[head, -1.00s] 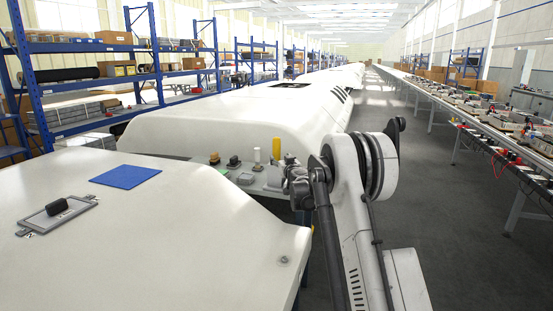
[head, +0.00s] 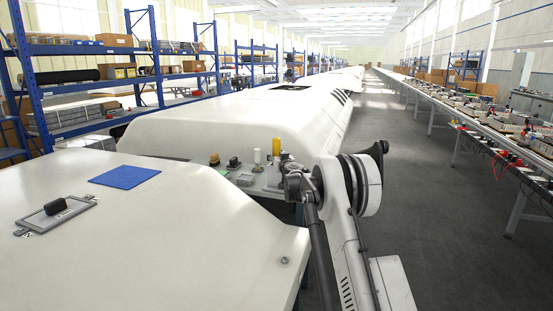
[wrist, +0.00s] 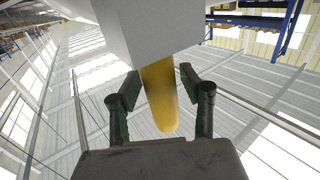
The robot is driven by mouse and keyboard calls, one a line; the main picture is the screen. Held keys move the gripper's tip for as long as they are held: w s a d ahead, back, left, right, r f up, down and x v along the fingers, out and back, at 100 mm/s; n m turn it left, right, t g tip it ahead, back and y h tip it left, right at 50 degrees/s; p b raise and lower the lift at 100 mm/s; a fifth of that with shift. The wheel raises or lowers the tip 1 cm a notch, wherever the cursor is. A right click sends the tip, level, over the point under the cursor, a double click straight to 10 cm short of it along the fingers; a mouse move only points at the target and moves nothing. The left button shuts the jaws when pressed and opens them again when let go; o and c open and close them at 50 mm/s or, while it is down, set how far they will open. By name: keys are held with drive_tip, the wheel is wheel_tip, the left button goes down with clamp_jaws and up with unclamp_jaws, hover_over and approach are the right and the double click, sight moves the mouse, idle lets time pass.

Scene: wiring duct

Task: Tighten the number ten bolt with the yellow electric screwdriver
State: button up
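The yellow electric screwdriver (head: 276,147) stands upright among small items at the edge of a table, just left of my arm's end in the head view. In the wrist view, its yellow cylinder (wrist: 160,100) lies between the fingers of my gripper (wrist: 158,76), with a rounded lower end in the picture. The fingers are spread, with a visible gap on each side of the yellow cylinder. A pale grey block (wrist: 150,32) is at the cylinder's upper end in the picture. A small round bolt-like piece (head: 284,261) is on the near white panel. No bolt number is readable.
A white cylinder (head: 257,156), a dark-topped piece (head: 234,163) and a grey box (head: 245,180) stand near the screwdriver. The floor aisle (head: 430,200) on the right is clear.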

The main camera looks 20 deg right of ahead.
clamp_jaws()
wheel_tip(320, 180, up, 18)
drive_tip(key=p, duration=0.3)
idle(0.7)
wheel_tip(320, 180, up, 12)
drive_tip(key=p, duration=0.7)
drive_tip(key=shift+f, duration=0.25)
idle(0.3)
drive_tip(key=shift+a, duration=0.1)
